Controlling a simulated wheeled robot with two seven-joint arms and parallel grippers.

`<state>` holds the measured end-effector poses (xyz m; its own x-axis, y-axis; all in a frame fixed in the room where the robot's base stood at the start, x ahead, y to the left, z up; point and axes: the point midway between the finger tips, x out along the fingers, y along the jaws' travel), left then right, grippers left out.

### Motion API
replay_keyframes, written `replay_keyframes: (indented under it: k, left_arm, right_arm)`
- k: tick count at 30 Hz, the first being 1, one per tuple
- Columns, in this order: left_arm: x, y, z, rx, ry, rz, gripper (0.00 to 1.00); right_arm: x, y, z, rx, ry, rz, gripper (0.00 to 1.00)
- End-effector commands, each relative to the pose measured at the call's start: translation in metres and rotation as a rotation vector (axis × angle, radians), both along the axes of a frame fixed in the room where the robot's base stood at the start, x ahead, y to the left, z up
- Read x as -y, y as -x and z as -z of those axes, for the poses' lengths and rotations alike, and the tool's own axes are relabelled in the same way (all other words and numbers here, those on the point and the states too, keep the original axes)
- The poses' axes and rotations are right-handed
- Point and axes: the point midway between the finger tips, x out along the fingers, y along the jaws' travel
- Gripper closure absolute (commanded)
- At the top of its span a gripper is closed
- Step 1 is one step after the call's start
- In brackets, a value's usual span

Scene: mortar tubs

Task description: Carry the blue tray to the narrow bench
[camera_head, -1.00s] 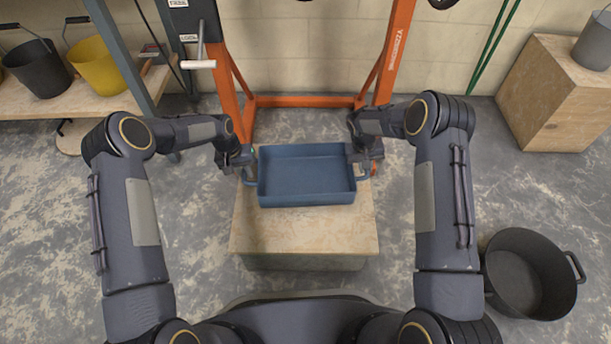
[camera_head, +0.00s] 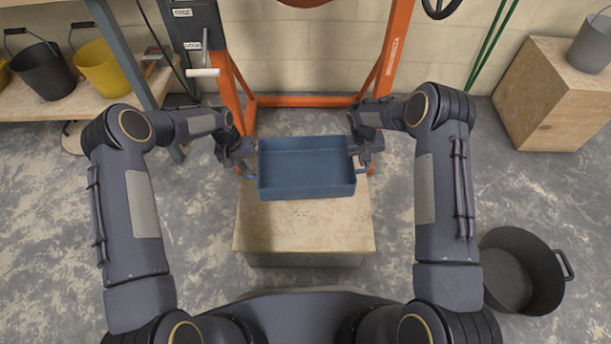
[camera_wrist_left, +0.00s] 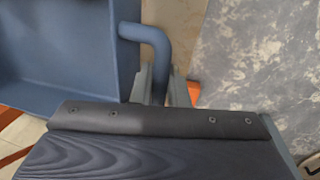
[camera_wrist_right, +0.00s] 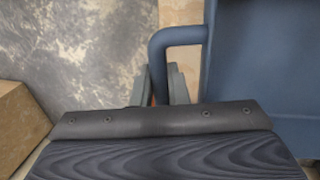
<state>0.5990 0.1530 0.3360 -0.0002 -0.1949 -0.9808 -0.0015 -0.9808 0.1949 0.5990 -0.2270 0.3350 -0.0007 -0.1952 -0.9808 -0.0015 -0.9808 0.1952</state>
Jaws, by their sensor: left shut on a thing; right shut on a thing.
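The blue tray (camera_head: 305,192) is level and looks empty, held between my two arms over a wooden block (camera_head: 304,228). My left gripper (camera_head: 247,171) is shut on its left handle; in the left wrist view the fingers (camera_wrist_left: 161,86) pinch the bent blue handle (camera_wrist_left: 150,36). My right gripper (camera_head: 362,164) is shut on the right handle; in the right wrist view the fingers (camera_wrist_right: 166,84) clasp that handle (camera_wrist_right: 163,48). The tray hides the back of the block's top, and the gap beneath it cannot be judged. I cannot tell which surface is the narrow bench.
An orange frame (camera_head: 304,101) stands behind the tray. A shelf (camera_head: 100,106) at the left holds a black and a yellow bucket. A wooden box (camera_head: 553,100) with a grey pail is at the right. A black tub (camera_head: 520,272) sits on the floor, front right.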

Motion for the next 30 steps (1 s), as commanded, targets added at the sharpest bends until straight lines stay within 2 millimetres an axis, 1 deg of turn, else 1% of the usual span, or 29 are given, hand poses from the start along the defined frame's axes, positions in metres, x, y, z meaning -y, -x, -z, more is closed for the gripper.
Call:
replay_keyframes:
  k: [15,19,23,30]
  left_arm:
    - [0.0,0.0,-0.001,0.001,0.001,0.0,1.0]
    - [0.0,0.003,-0.004,0.002,0.0,0.001,1.0]
    - [0.001,0.012,-0.012,0.003,0.001,0.003,1.0]
    - [0.0,0.039,-0.033,0.002,0.0,0.002,1.0]
  right_arm:
    - [0.0,0.0,-0.001,0.001,0.0,0.0,1.0]
    - [0.0,0.003,-0.004,0.002,0.0,-0.001,1.0]
    - [0.0,0.012,-0.012,0.002,0.0,-0.002,1.0]
    - [-0.001,0.039,-0.033,0.002,0.0,-0.002,1.0]
